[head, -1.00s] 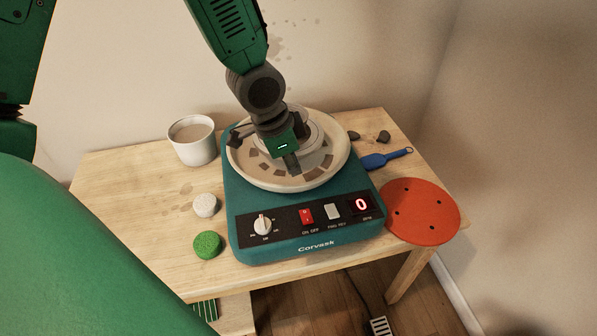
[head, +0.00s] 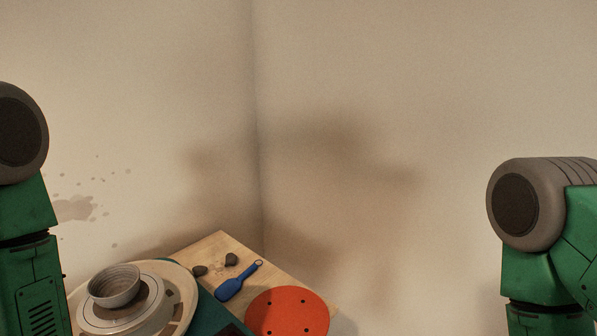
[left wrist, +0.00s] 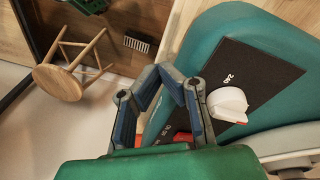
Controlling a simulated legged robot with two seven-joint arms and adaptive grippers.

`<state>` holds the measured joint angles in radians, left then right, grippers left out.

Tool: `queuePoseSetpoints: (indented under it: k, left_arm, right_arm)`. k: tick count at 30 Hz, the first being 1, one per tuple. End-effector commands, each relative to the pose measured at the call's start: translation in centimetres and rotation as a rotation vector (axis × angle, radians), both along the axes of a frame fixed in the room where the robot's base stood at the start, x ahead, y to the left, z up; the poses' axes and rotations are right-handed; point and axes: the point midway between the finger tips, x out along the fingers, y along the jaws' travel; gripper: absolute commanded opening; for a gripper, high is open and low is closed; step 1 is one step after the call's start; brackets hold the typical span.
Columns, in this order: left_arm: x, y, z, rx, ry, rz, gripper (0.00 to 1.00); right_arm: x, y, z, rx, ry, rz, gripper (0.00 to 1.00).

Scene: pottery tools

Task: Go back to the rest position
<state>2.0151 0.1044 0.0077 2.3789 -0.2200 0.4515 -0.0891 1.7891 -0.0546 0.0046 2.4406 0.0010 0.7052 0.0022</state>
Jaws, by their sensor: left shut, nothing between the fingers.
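My left gripper (left wrist: 163,72) shows in the left wrist view with its fingertips together and nothing between them. It is in front of the teal pottery wheel housing (left wrist: 205,40), beside the black control panel (left wrist: 252,70) with its white knob (left wrist: 228,104); I cannot tell how close it is. In the head view, parts of my left arm stand at the left edge and parts of my right arm at the right edge. Both grippers are outside the head view. A grey bowl (head: 115,284) sits upright on the wheel inside the pale splash pan (head: 180,285).
The wooden table (head: 217,244) stands in the room's corner. A blue tool (head: 236,282), dark lumps (head: 231,259) and a red disc with holes (head: 287,312) lie right of the wheel. A wooden stool (left wrist: 70,70) shows in the left wrist view. Bare walls fill the upper head view.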

Motion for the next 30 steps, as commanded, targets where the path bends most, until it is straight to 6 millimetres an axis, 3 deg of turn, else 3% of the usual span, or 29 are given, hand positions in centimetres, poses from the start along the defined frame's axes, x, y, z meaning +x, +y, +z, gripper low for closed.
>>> queuePoseSetpoints:
  k: [1,10,15,21,30]
  left_arm:
    - [-1.9,0.2,-1.1,0.012,0.028,0.039,0.0]
    - [-10.6,2.0,-4.9,0.126,0.114,0.235,0.0]
    - [-9.2,1.6,-8.0,0.128,0.08,0.204,0.0]
    - [-8.3,1.2,-10.5,0.133,0.056,0.168,0.0]
    - [-7.8,0.9,-11.5,0.135,0.043,0.15,0.0]
  right_arm:
    - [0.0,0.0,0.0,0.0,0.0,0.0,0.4]
    - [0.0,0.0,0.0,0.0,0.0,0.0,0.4]
    - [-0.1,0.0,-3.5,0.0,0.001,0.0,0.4]
    - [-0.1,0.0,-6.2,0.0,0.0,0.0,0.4]
    - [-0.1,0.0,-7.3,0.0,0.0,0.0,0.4]
